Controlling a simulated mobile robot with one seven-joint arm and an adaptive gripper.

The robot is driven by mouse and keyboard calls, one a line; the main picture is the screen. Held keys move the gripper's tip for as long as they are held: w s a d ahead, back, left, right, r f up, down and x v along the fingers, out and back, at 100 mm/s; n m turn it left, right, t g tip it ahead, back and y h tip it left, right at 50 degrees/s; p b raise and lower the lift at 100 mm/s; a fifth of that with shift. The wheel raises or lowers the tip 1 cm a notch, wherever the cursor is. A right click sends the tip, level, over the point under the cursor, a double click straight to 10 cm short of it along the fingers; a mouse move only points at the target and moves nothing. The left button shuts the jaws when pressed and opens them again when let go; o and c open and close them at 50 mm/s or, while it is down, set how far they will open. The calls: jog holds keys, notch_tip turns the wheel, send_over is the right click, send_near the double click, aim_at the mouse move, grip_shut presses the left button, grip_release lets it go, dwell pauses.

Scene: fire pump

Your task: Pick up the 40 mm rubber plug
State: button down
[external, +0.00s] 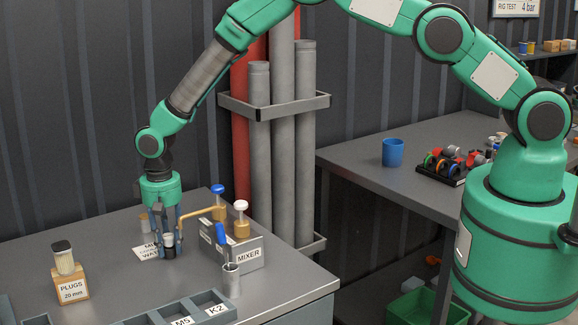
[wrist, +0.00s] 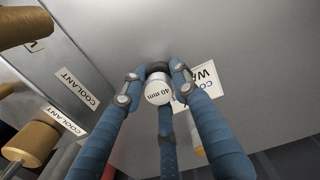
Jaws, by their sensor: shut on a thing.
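The 40 mm rubber plug (wrist: 158,92) has a pale round top marked "40 mm" and a dark body, and it sits between my fingers in the wrist view. In the external view the plug (external: 169,240) is small and partly hidden by the fingers, low over the grey bench. My gripper (external: 166,246) points straight down with its blue fingers closed around the plug. The wrist view shows my gripper (wrist: 156,82) with fingers on both sides of the plug and a third in front. I cannot tell whether the plug touches the bench.
A brass tap (external: 205,212) and the mixer box (external: 240,252) stand close right of my gripper. A metal cup (external: 231,281) is in front of the box. A wooden "PLUGS 20 mm" block (external: 70,285) is at left. Labelled trays (external: 182,310) line the front; bench between is clear.

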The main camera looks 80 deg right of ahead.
aim_at(167, 236)
jog(key=shift+r, duration=0.15)
jog(key=shift+r+b, duration=0.3)
jog(key=shift+r, duration=4.55)
jog(key=shift+r, duration=0.1)
